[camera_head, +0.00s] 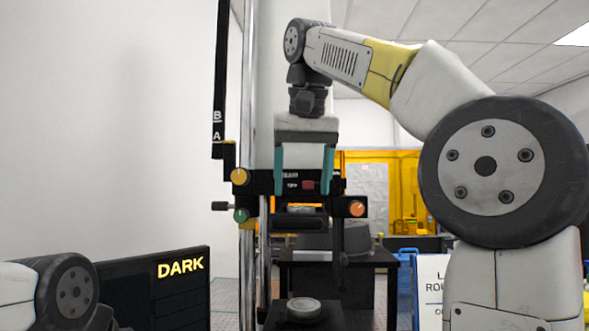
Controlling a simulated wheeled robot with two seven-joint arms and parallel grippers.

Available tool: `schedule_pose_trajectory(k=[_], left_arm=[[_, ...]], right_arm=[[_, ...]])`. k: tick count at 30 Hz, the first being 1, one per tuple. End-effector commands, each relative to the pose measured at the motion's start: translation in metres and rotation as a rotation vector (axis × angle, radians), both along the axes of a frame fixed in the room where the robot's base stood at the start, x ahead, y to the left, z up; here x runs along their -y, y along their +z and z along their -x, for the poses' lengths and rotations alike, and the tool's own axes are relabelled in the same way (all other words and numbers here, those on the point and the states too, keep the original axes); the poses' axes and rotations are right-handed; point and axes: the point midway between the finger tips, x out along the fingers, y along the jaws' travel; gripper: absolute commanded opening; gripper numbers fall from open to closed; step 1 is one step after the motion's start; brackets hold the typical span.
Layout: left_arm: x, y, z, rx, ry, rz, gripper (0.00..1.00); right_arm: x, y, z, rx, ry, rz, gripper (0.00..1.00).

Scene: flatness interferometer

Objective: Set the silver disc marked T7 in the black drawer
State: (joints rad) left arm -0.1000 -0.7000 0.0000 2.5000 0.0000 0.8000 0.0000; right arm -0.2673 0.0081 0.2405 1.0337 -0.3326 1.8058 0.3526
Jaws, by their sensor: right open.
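A round silver disc (303,308) lies flat on a dark surface at the bottom centre of the head view. No T7 mark can be read on it at this size. The dark surface may be the black drawer, but I cannot tell. My right gripper (304,186) hangs pointing down, well above the disc, at the black instrument head. Its teal fingers are apart and I see no disc between them. My left arm shows only as a link at the lower left; its gripper is out of the picture.
The black instrument head has an orange knob (357,208), a yellow knob (239,176) and a green knob (240,215). Chrome posts (246,270) stand at its left. A black panel reading DARK (180,267) is at lower left. A dark table (372,259) stands behind.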

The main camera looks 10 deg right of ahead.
Motion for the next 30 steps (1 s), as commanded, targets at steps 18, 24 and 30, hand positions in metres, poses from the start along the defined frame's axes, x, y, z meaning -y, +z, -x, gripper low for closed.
schedule_pose_trajectory(k=[18, 24, 30], left_arm=[[0.0, 0.0, 0.0, 0.0, 0.0, 0.0, 1.0], [0.0, 0.0, 0.0, 0.0, 0.0, 0.0, 1.0], [0.0, 0.0, 0.0, 0.0, 0.0, 0.0, 1.0]], right_arm=[[0.0, 0.037, 0.016, -0.001, 0.0, 0.0, 0.71], [0.0, 0.037, 0.015, -0.001, -0.001, 0.0, 0.71], [0.0, 0.037, 0.016, -0.001, -0.001, 0.0, 0.71]])
